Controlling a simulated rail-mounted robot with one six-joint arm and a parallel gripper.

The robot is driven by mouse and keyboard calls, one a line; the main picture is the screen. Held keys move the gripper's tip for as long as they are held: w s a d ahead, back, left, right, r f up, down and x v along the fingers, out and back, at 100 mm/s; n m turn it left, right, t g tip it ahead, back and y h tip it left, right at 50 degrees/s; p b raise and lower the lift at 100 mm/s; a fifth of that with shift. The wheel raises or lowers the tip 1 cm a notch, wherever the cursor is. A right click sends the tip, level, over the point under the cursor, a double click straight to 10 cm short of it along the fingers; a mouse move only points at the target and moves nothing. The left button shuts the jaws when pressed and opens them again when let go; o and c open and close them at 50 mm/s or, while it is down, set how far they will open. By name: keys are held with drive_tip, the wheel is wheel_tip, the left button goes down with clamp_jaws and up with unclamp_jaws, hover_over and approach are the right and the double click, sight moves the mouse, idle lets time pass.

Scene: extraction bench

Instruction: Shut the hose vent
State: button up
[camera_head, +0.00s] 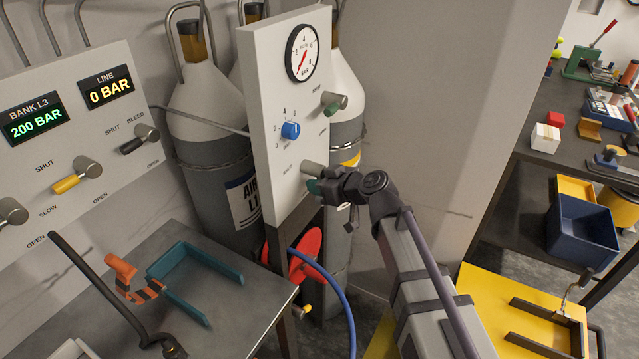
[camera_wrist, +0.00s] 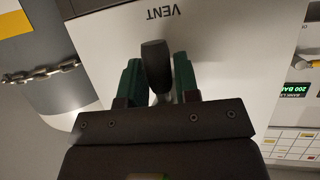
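The vent valve (camera_head: 313,168) sits low on the white upright panel (camera_head: 262,110); in the head view its round grey body shows just above my gripper (camera_head: 322,187). In the wrist view the upside-down word VENT stands beyond a dark lever (camera_wrist: 155,62). My gripper (camera_wrist: 158,78) has one green finger on each side of this lever, apart, with narrow gaps beside it. Whether a finger touches the lever is hard to tell. The head view hides most of the lever behind my gripper.
Grey gas cylinders (camera_head: 205,120) stand behind the panel. A blue hose (camera_head: 345,300) hangs below it. A bench (camera_head: 235,262) with a teal bracket (camera_head: 195,270) is at lower left.

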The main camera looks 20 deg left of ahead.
drive_tip(key=c, duration=0.4)
drive_tip(key=shift+s+g, duration=0.1)
drive_tip(key=shift+g, duration=0.2)
drive_tip(key=m+g, duration=0.1)
drive_tip(key=s+m+g+p, duration=0.1)
drive_tip(key=m, duration=0.1)
drive_tip(key=shift+s+a+r, duration=0.1)
drive_tip(key=shift+a+r, duration=0.05)
drive_tip(key=m+g, duration=0.1)
drive_tip(key=s+m+g+y, duration=0.1)
drive_tip(key=m, duration=0.1)
drive_tip(key=shift+s+a+r+g, duration=0.1)
drive_tip(key=shift+a+r+g, duration=0.05)
drive_tip(key=shift+r+g, duration=0.2)
drive_tip(key=m+g, duration=0.1)
drive_tip(key=r+m+g+y, duration=0.1)
drive_tip(key=m, duration=0.1)
drive_tip(key=shift+s+r, duration=0.1)
drive_tip(key=shift+s, duration=0.25)
drive_tip(key=shift+s+a+r+m+g+y+b, duration=0.1)
drive_tip(key=shift+r+m+g+y+b, duration=0.45)
drive_tip(key=shift+m, duration=0.95)
drive_tip(key=shift+r, duration=0.25)
drive_tip(key=o, duration=0.9)
